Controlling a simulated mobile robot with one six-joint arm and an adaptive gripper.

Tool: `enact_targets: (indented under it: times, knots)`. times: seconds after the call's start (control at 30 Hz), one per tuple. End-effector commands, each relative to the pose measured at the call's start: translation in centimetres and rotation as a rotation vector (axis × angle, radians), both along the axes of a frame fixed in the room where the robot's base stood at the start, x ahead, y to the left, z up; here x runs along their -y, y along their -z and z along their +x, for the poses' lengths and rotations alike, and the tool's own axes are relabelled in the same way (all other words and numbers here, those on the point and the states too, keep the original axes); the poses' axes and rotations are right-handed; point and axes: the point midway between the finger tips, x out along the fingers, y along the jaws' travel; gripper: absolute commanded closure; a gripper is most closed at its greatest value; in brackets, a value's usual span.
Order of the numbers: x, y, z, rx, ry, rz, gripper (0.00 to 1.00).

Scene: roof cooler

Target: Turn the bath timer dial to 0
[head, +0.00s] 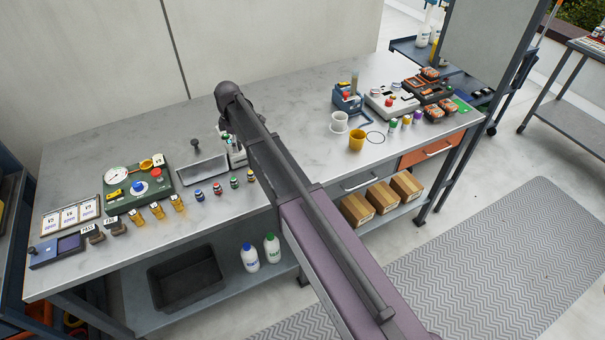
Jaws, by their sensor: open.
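A dark green panel box (138,188) stands on the left part of the grey bench. Which of these bears the bath timer dial I cannot tell, and no dial marks are readable. My gripper (223,124) shows small and dark at the arm's far end, above the bench behind the metal tray. It is open, apart from both devices, and partly hidden by my arm.
A metal tray (202,170) and a holder with upright tools (236,153) stand near my gripper. Small capped bottles (217,188) and amber pieces (158,210) line the front. The bench's middle back is clear.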

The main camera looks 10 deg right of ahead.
Motion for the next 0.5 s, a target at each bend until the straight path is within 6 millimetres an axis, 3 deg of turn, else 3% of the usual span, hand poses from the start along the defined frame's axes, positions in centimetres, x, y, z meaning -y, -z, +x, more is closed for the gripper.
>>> enact_targets:
  times: [0.5]
  knots:
    - [0.05,0.00,-0.02,0.001,0.338,0.000,0.22]
